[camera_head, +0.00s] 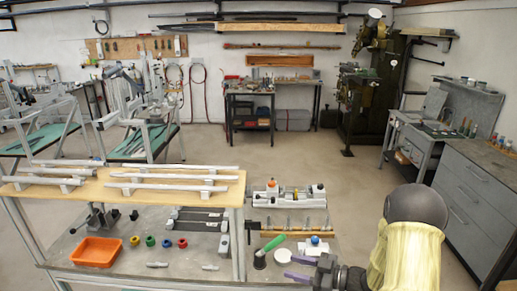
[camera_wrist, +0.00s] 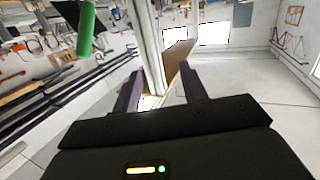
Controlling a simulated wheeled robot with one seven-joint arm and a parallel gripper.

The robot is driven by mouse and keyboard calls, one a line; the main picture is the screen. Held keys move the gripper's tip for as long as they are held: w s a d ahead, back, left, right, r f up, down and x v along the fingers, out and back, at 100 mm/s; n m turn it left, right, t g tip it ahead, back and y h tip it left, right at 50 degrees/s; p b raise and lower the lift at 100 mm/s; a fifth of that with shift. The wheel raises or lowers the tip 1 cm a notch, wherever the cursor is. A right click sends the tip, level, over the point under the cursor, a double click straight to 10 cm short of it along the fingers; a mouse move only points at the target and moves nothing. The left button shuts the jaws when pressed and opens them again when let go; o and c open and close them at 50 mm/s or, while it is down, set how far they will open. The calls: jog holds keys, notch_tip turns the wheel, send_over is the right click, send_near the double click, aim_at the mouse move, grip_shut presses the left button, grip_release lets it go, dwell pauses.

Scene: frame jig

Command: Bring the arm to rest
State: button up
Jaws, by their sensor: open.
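My gripper (camera_head: 290,267) is over the front right part of the grey workbench, its two purple fingers pointing left. In the wrist view the fingers (camera_wrist: 160,85) stand apart with nothing held between them. Close by are a white disc (camera_head: 283,255) and a green-handled tool (camera_head: 273,242) by a black cup (camera_head: 259,261). The green handle also shows at the upper left of the wrist view (camera_wrist: 86,30). My arm comes in from the right, with a yellow sleeve.
A raised wooden board (camera_head: 90,187) with several pale tubes on supports stands at left. An orange tray (camera_head: 97,251) and several coloured rings lie below it. A white clamp fixture (camera_head: 290,195) is behind the gripper. Grey drawers (camera_head: 470,190) stand at right; the middle floor is clear.

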jog(key=d+r+m+t+h, duration=0.25)
jog(key=d+m+h, duration=0.45)
jog(key=h, duration=0.7)
jog(key=s+a+r+m+g+h, duration=0.1)
jog(key=s+m+g, duration=0.5)
jog(key=s, duration=1.1)
jog(key=shift+a+r+m+g, duration=0.4)
jog(key=shift+a+r, duration=0.25)
jog(key=shift+a, duration=0.2)
jog(key=shift+o, duration=0.5)
jog(key=shift+c, duration=1.2)
jog(key=shift+w, duration=0.15)
